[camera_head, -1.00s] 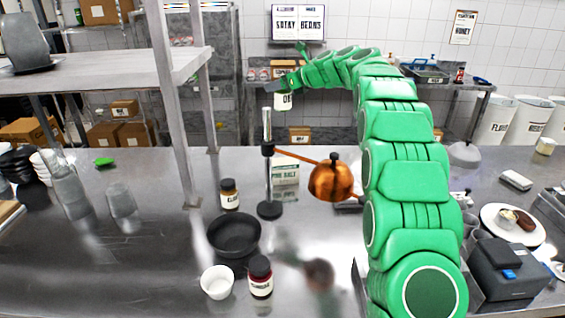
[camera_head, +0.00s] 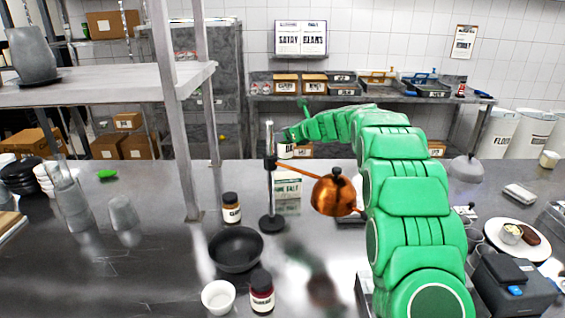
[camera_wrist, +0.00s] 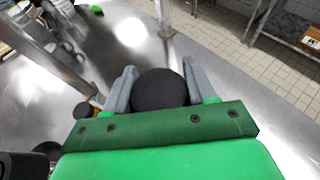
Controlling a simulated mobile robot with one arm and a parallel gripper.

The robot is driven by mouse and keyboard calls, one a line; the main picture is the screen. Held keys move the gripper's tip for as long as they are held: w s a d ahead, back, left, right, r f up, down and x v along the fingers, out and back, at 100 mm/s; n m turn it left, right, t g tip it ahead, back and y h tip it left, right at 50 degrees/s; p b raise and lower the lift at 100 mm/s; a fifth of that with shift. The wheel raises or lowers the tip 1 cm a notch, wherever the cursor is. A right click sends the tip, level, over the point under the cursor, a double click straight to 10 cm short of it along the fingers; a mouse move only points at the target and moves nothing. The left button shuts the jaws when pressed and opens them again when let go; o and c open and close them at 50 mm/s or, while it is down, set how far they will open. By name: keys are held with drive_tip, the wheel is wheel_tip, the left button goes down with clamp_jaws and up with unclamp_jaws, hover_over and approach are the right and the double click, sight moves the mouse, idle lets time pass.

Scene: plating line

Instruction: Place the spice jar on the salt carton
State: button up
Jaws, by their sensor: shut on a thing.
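The spice jar (camera_head: 285,153) is held upright in my gripper (camera_head: 284,142); its pale label shows in the head view. In the wrist view its round black lid (camera_wrist: 160,89) sits between the two grey fingers of my gripper (camera_wrist: 160,86). The salt carton (camera_head: 287,188), white and green, stands on the counter below the jar, behind the hanging copper pan. The jar appears just above the carton's top. The pan's handle partly covers that area, so I cannot tell whether they touch.
A black stand (camera_head: 270,195) with a copper pan (camera_head: 334,194) hanging from it stands in front of the carton. A black bowl (camera_head: 236,250), a white cup (camera_head: 218,297) and two other dark-lidded jars (camera_head: 231,208) (camera_head: 262,292) stand nearer. A shelf post (camera_head: 180,130) rises at left.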

sight(282, 153)
drive_tip(key=shift+f, duration=3.6)
drive_tip(key=shift+f, duration=0.15)
drive_tip(key=o, duration=1.2)
drive_tip(key=shift+d+r, duration=0.1)
drive_tip(key=shift+r, duration=0.15)
drive_tip(key=v, duration=1.1)
drive_tip(key=shift+s+d+r, duration=0.15)
drive_tip(key=shift+s+d, duration=0.1)
drive_tip(key=shift+d, duration=0.05)
